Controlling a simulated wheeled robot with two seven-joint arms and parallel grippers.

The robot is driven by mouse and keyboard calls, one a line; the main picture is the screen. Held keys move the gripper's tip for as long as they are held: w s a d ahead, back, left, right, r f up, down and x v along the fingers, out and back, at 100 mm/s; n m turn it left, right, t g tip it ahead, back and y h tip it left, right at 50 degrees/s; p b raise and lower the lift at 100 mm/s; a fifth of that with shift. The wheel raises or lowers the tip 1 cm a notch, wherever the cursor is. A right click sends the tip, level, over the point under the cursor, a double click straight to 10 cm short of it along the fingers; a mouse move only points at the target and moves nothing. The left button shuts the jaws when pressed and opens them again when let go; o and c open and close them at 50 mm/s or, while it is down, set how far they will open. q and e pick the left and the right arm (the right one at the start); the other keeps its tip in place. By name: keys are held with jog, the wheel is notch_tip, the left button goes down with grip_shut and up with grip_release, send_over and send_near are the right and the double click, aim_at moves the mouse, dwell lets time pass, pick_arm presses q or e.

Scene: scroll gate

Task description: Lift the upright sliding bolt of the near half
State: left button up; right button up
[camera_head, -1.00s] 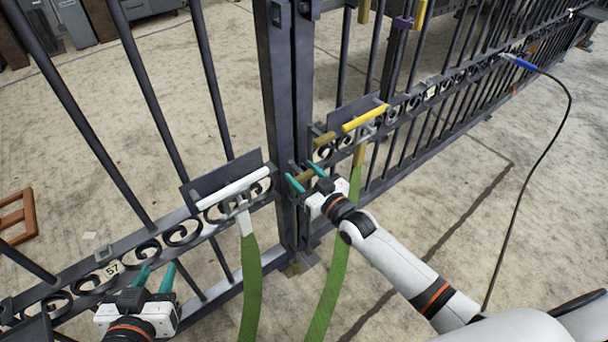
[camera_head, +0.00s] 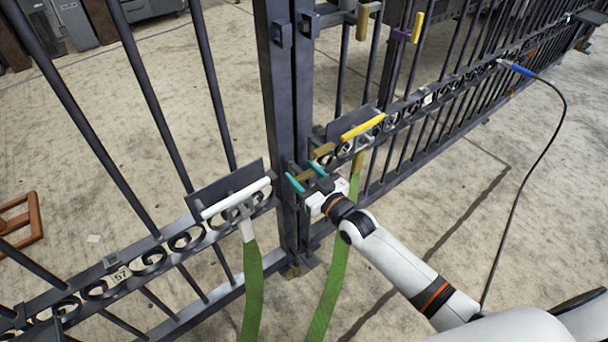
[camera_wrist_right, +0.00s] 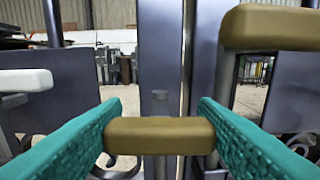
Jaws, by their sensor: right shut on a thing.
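The iron gate's two halves meet at dark upright posts (camera_head: 285,110). My right gripper (camera_head: 306,175) is at these posts, its teal fingers shut on a brass-brown bar (camera_wrist_right: 160,135), which looks like the handle of the upright bolt. In the right wrist view the bar lies level between both fingers, with a grey upright rod below it. A second brass piece (camera_head: 322,150) sits just above and to the right of the gripper; a similar brown bar (camera_wrist_right: 270,26) is at the upper right of the wrist view. My left gripper is out of view.
A white handle (camera_head: 236,197) and a yellow handle (camera_head: 362,127) flank the posts, each with a green strap hanging below. A blue-ended black cable (camera_head: 520,70) hangs from the gate at right. A brown wooden frame (camera_head: 22,222) lies at left.

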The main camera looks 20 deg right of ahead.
jog(key=shift+w+r, duration=0.1)
jog(key=shift+r, duration=0.35)
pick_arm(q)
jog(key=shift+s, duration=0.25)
pick_arm(e)
jog(key=o, duration=1.4)
jog(key=shift+f, duration=0.15)
jog(key=shift+s+d+f, duration=0.1)
jog(key=shift+s+d, duration=0.1)
jog(key=shift+s, duration=0.4)
pick_arm(q)
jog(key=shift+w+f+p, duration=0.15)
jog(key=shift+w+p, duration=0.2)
jog(key=shift+p, duration=0.8)
pick_arm(e)
jog(key=shift+v, duration=5.4)
